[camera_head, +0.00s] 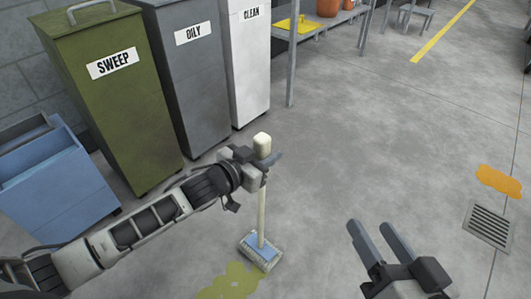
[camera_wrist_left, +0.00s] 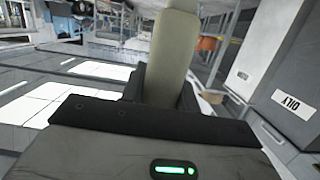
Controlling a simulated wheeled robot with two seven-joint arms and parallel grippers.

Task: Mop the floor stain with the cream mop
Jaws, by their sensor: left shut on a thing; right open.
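The cream mop (camera_head: 262,212) stands nearly upright, with its blue and grey head (camera_head: 260,251) down at the floor. My left gripper (camera_head: 262,163) is shut on its handle near the cream top end. The handle also shows between the fingers in the left wrist view (camera_wrist_left: 172,60). A yellow-green floor stain (camera_head: 232,284) lies at the bottom of the head view, just in front of the mop head. The mop head is at its upper right edge; whether they touch is hard to tell. My right gripper (camera_head: 382,242) is open and empty, right of the mop.
An orange stain (camera_head: 499,181) and a floor drain (camera_head: 489,224) lie at the right. Green SWEEP (camera_head: 115,120), grey OILY (camera_head: 200,90) and white CLEAN (camera_head: 248,70) cabinets stand at the back left. A blue bin (camera_head: 55,190) is at the far left. The middle floor is clear.

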